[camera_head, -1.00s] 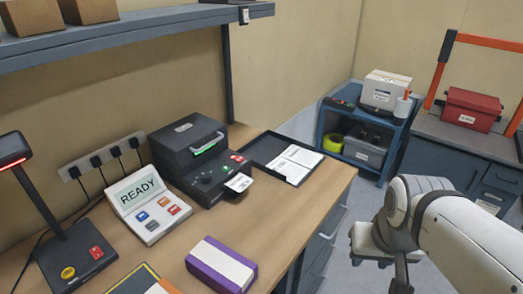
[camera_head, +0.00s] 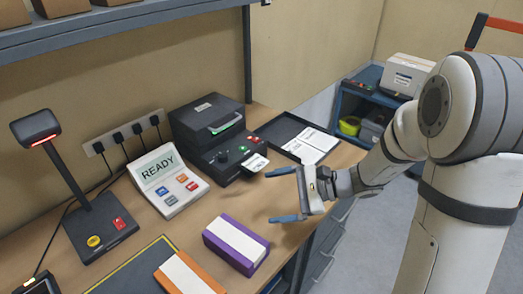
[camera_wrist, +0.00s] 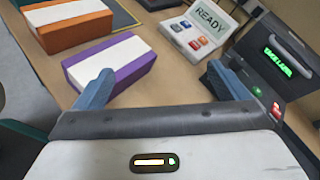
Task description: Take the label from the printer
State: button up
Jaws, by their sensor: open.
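The black label printer (camera_head: 212,140) stands at the back of the wooden bench, with a green-lit slot; it also shows at the right of the wrist view (camera_wrist: 283,70). A white label (camera_head: 254,163) sticks out of the printer's front right side. In the wrist view I cannot make out the label. My gripper (camera_head: 286,195) is open and empty over the bench's front edge, in front of and a little right of the label, apart from it. Its two blue-grey fingers (camera_wrist: 160,88) are spread in the wrist view.
A purple-and-white box (camera_head: 236,243) and an orange-and-white box (camera_head: 188,274) lie on the bench left of my gripper. A READY display (camera_head: 167,180) and a scanner stand (camera_head: 95,225) are further left. A black tray with papers (camera_head: 300,138) lies right of the printer.

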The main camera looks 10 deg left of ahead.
jog(key=w+a+f+m+t+y, duration=0.2)
jog(key=w+f+m+t, duration=0.1)
jog(key=w+m, duration=0.3)
jog(key=m+t+p, duration=0.2)
jog(key=m+t, duration=0.4)
jog(key=t, duration=0.1)
send_near(255, 164)
jog(key=shift+v, duration=0.8)
jog(key=shift+w+a+f+m, duration=0.1)
jog(key=shift+w+a+m, duration=0.05)
jog(key=shift+a+m, duration=0.15)
jog(key=p+x, duration=0.2)
jog(key=x, duration=0.5)
jog(key=shift+d, duration=0.1)
jog(key=shift+c, duration=0.3)
jog(key=c, duration=1.6)
